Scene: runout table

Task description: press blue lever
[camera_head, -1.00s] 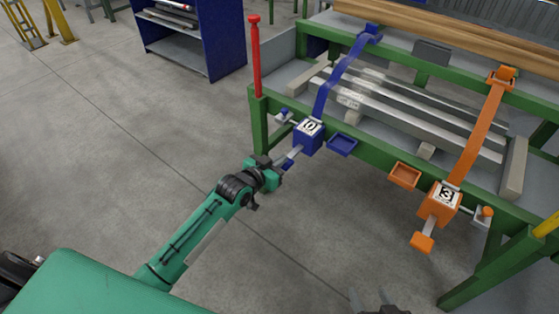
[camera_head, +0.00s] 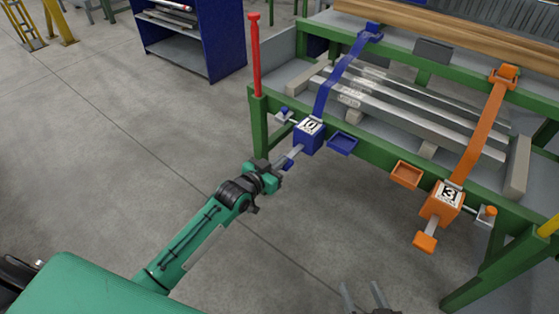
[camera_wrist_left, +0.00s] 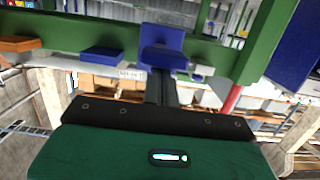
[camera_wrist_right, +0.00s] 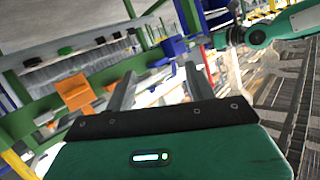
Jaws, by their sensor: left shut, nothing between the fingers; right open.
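The blue lever (camera_head: 287,164) sticks out toward me below a blue box (camera_head: 306,142) with a label reading 0, on the green table's front rail. A blue strap (camera_head: 335,80) runs up from the box. My left gripper (camera_head: 279,169) is shut and empty, its tips close by the blue lever. In the left wrist view the shut fingers (camera_wrist_left: 160,88) point at the blue lever end (camera_wrist_left: 163,60); whether they touch cannot be told. My right gripper (camera_head: 364,292) is open and empty over the floor, well below the table; its spread fingers (camera_wrist_right: 157,82) show in the right wrist view.
An orange box (camera_head: 441,205) with an orange lever (camera_head: 424,243) stands to the right on the same rail. Blue (camera_head: 342,145) and orange (camera_head: 406,174) trays sit between them. A red post (camera_head: 255,60) rises at the table's left corner. The floor in front is clear.

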